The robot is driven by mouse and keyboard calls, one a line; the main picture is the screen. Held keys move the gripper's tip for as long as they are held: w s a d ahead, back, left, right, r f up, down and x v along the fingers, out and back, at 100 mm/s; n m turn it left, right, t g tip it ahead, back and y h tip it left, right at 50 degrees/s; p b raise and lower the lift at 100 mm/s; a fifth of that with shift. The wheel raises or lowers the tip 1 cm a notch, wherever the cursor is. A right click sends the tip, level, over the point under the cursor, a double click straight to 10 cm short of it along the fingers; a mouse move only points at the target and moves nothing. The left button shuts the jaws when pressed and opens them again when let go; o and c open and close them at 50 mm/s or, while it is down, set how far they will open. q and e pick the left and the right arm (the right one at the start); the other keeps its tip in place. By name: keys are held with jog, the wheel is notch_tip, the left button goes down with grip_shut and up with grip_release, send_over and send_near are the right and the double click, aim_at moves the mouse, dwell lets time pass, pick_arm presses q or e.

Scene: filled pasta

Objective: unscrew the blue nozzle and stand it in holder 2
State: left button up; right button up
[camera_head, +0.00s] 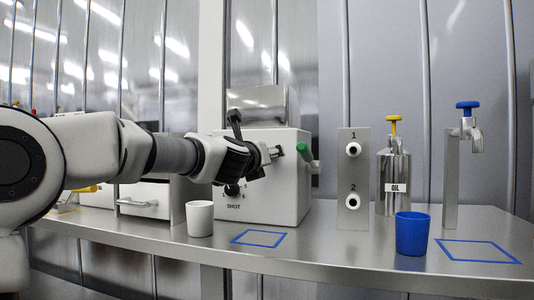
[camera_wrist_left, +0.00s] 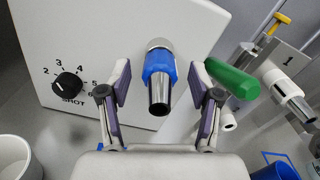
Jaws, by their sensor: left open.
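The blue nozzle (camera_wrist_left: 158,72), a blue collar with a metal tip, sits on the metal outlet of the white machine (camera_head: 262,160) in the left wrist view. In the head view my gripper hides it. My left gripper (camera_wrist_left: 163,88) is open, with one finger on each side of the nozzle and a gap on both sides. It also shows in front of the machine in the head view (camera_head: 268,158). The upright metal holder plate (camera_head: 352,178) stands to the right. My right gripper is out of view.
A green handle (camera_wrist_left: 232,79) sticks out close to the right finger. The SHOT dial (camera_wrist_left: 68,86) is at left. A white cup (camera_head: 200,220), a blue cup (camera_head: 413,234), an oil bottle (camera_head: 394,170) and a blue-handled tap (camera_head: 468,128) stand on the counter.

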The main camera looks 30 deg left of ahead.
pick_arm(q)
jog(key=shift+m, duration=1.2)
jog(key=shift+r+m+p, duration=0.15)
jog(key=shift+m+p, duration=0.3)
jog(key=shift+m, duration=0.35)
jog(key=m+p, duration=0.3)
jog(key=m, duration=0.5)
jog(key=shift+r, duration=0.15)
jog(key=shift+m, duration=1)
jog(key=m+p, duration=0.7)
jog(key=m, duration=0.2)
jog(key=shift+r+m, duration=0.15)
jog(key=shift+m, duration=0.25)
jog(key=shift+f+m, duration=0.25)
jog(key=shift+m, duration=0.25)
jog(key=m+p, duration=0.3)
jog(key=m, duration=0.1)
jog(key=shift+r, duration=0.15)
jog(key=shift+m+p, duration=0.45)
jog(key=shift+m, duration=0.35)
jog(key=shift+m+p, duration=0.8)
jog(key=shift+m, duration=0.3)
jog(key=shift+f+m, duration=0.25)
jog(key=shift+m, duration=0.15)
jog(key=shift+f, duration=0.1)
